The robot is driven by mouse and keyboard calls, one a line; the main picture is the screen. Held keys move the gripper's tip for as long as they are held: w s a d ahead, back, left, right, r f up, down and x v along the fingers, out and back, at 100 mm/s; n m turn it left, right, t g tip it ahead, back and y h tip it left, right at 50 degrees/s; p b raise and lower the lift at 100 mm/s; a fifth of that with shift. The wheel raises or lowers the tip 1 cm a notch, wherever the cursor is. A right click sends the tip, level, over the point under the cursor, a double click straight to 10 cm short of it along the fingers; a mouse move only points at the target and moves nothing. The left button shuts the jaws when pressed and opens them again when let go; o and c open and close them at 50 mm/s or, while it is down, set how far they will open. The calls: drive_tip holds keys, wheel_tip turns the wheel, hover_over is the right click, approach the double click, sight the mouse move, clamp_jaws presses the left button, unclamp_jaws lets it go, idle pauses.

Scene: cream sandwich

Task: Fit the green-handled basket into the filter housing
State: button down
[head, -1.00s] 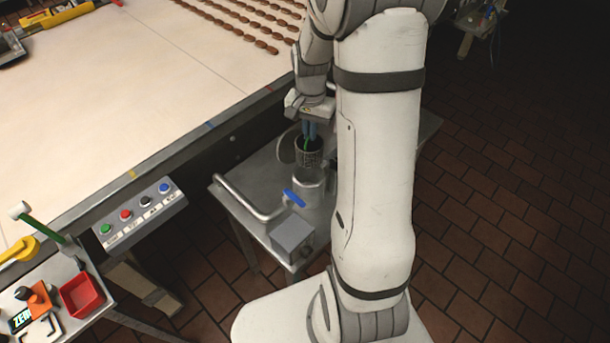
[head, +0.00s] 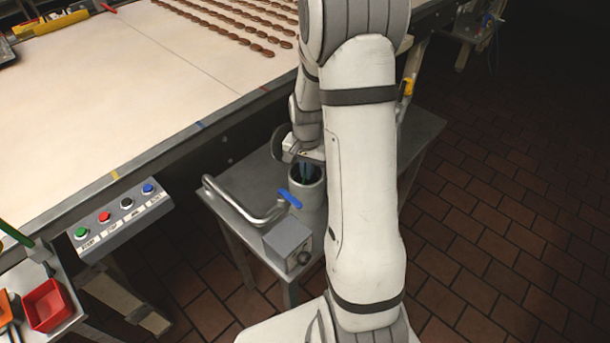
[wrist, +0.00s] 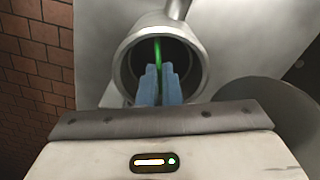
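The filter housing (head: 312,200) is an upright metal cylinder with an open top on the steel stand. In the wrist view, its round mouth (wrist: 127,80) faces me. The basket's green handle (wrist: 158,50) shows as a thin strip inside the mouth and between my blue fingertips. The basket's mesh body is hidden, down inside the housing. My gripper (wrist: 159,72) reaches into the mouth, its fingers close together on the green handle. In the head view, my gripper (head: 305,171) is at the housing's top. How deep the basket sits cannot be seen.
A round lid (head: 281,147) stands open behind the housing. The conveyor (head: 150,90) and a button panel (head: 118,217) lie to the left.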

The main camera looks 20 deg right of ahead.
drive_tip(key=shift+r, duration=0.1)
drive_tip(key=c, duration=1.6)
unclamp_jaws()
wheel_tip(320, 180, up, 11)
drive_tip(key=s+a+r+n+t, duration=0.1)
drive_tip(key=s+a+r+n, duration=0.2)
drive_tip(key=s, duration=0.3)
drive_tip(key=s+a+r+n+t, duration=0.1)
drive_tip(key=s+a+r+n, duration=0.2)
drive_tip(key=s, duration=0.3)
drive_tip(key=s+a+r+n+t, duration=0.1)
drive_tip(key=s+a+r+n, duration=0.1)
drive_tip(key=s, duration=0.4)
drive_tip(key=shift+s+a+r+n+b, duration=0.1)
drive_tip(key=shift+a+r+n+b, duration=0.15)
drive_tip(key=shift+a, duration=0.35)
drive_tip(key=shift+s+a+r+n+b, duration=0.15)
drive_tip(key=shift+a+n, duration=0.1)
drive_tip(key=shift+a, duration=0.3)
drive_tip(key=shift+w, duration=0.1)
